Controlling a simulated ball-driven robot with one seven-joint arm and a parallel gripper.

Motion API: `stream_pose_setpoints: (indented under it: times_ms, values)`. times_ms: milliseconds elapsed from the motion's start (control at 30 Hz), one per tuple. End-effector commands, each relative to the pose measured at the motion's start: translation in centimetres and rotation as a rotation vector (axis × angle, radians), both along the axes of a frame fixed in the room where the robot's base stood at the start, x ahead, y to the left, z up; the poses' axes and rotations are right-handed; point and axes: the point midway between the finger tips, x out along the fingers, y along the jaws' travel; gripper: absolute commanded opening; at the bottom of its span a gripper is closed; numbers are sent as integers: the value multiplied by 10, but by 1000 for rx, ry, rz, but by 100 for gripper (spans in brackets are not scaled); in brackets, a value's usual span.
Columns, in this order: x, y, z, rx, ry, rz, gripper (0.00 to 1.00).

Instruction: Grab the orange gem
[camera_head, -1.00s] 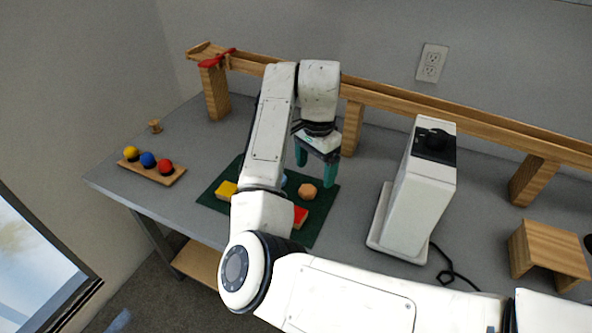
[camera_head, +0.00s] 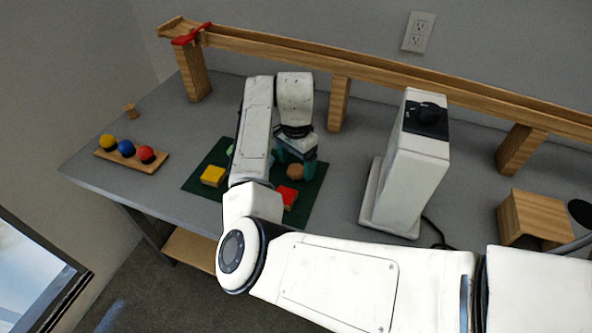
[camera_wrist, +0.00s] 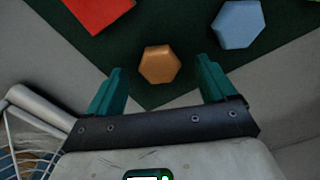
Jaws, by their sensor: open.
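The orange gem (camera_wrist: 160,65) is a small hexagonal block lying on a dark green mat (camera_wrist: 150,22). In the wrist view it sits near the mat's corner, ahead of the fingertips and roughly centred between them. My gripper (camera_wrist: 160,82) has two teal fingers spread wide apart with nothing between them. In the head view my gripper (camera_head: 296,166) hangs over the right part of the mat (camera_head: 312,196), and the gem (camera_head: 295,172) shows just by the fingers. Whether the fingers flank it cannot be told there.
On the mat are a red block (camera_head: 287,196), a yellow block (camera_head: 213,176) and a light blue hexagon (camera_wrist: 238,24). A white machine (camera_head: 408,175) stands to the right. A wooden rail (camera_head: 370,78) runs behind. A tray with three balls (camera_head: 150,164) is at left.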

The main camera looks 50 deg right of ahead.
Motion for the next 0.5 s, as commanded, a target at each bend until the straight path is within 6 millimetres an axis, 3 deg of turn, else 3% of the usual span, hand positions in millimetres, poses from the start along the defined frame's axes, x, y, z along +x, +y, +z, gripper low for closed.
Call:
stream_pose_setpoints:
  times_ms: [133,367,500]
  values:
    - [0,1,-12,0,0,0,84]
    - [0,1,-14,0,-1,0,84]
    - [0,1,-14,0,-1,0,73]
